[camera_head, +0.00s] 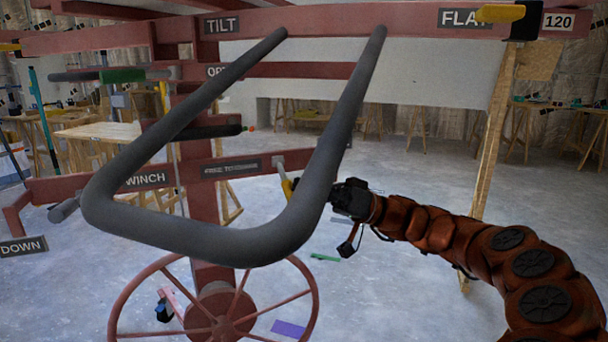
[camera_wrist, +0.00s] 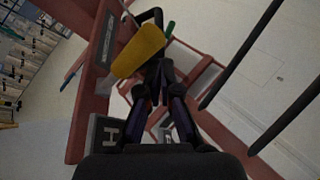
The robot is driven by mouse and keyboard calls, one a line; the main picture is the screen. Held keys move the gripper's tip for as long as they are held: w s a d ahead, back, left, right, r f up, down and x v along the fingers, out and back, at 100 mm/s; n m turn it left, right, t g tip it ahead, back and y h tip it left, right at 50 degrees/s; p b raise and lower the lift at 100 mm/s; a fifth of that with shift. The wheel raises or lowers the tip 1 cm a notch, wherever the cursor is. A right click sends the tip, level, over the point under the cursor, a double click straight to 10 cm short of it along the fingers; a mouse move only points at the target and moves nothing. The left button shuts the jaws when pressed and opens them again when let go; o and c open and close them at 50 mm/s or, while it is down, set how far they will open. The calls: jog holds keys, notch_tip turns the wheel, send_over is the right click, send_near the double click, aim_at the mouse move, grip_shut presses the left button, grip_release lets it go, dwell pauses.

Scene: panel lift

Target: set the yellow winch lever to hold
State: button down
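The yellow winch lever (camera_head: 287,188) shows as a small yellow end on the red mast's right side, partly hidden behind a grey bent tube. A dark label plate (camera_head: 231,168) is beside it, its text too small to read surely. In the wrist view the yellow lever grip (camera_wrist: 138,52) is large and tilted, just beyond and left of my fingertips. In the head view my gripper (camera_head: 346,200) is just right of the tube, close to the lever. Contact with the lever cannot be told.
The grey bent tube (camera_head: 200,235) crosses in front of the mast and lies close to my gripper. A red handwheel (camera_head: 222,318) is below. A sign with the letter H (camera_wrist: 107,132) is at lower left in the wrist view. Open floor (camera_head: 420,180) lies at right.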

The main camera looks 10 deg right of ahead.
jog(key=w+d, duration=0.2)
jog(key=d, duration=0.7)
jog(key=shift+w+f, duration=0.4)
jog(key=shift+f, duration=0.05)
dwell(0.3)
